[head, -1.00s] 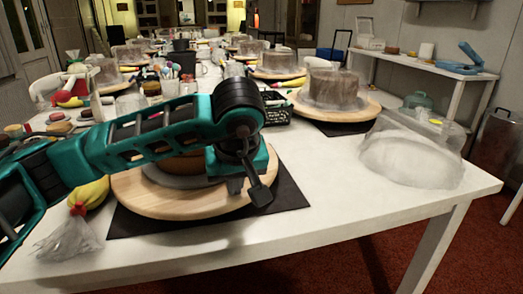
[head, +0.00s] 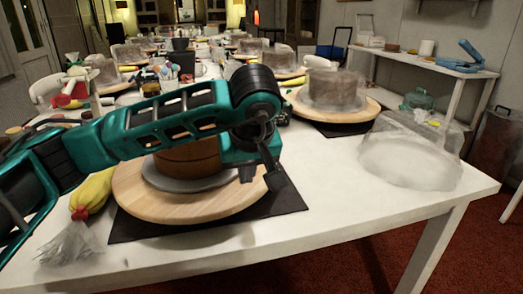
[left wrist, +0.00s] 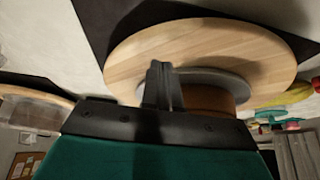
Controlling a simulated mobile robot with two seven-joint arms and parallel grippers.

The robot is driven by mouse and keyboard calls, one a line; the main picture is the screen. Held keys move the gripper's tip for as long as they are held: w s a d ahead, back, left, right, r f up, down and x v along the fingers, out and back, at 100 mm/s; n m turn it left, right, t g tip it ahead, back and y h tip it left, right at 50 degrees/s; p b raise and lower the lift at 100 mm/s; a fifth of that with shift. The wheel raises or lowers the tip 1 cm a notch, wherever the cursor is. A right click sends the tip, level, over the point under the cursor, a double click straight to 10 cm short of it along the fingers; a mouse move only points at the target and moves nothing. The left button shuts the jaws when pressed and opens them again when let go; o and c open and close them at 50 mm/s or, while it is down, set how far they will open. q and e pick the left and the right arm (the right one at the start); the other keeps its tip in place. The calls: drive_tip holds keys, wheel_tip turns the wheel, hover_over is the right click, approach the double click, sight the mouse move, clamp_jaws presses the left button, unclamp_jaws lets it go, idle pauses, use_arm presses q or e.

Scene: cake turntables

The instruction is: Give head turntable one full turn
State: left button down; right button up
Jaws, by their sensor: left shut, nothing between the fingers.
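The near turntable, a round pale wooden plate (head: 210,208), sits on a dark square mat (head: 285,197) at the near end of the white table. It carries a grey disc (head: 175,184) with a brown cake (head: 188,160), partly hidden by my left arm. The left wrist view also shows the wooden plate (left wrist: 215,45), the grey disc (left wrist: 235,84) and the cake (left wrist: 207,98). My left gripper (head: 262,180) is over the plate's right side, fingers pointing down, shut and empty. In the left wrist view its fingers (left wrist: 163,72) overlap the plate; I cannot tell whether they touch it. My right gripper is not in view.
A clear plastic dome (head: 410,160) stands on the table's right. A yellow piping bag (head: 92,192) lies left of the near turntable. The table's near right corner is clear.

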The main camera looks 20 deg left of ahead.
use_arm(q)
drive_tip(key=shift+a, duration=0.1)
drive_tip(key=b, duration=0.2)
approach(181, 209)
wheel_tip(181, 209, down, 3)
drive_tip(key=w+d, duration=0.2)
drive_tip(key=a, duration=1)
drive_tip(key=shift+s+a+f, duration=0.1)
drive_tip(key=shift+s+f, duration=0.1)
drive_tip(key=shift+s, duration=0.1)
drive_tip(key=shift+f, duration=1.45)
drive_tip(key=d, duration=0.4)
drive_tip(key=w+d, duration=0.1)
drive_tip(key=d, duration=0.1)
drive_tip(key=shift+w+d, duration=0.1)
drive_tip(key=shift+d, duration=0.2)
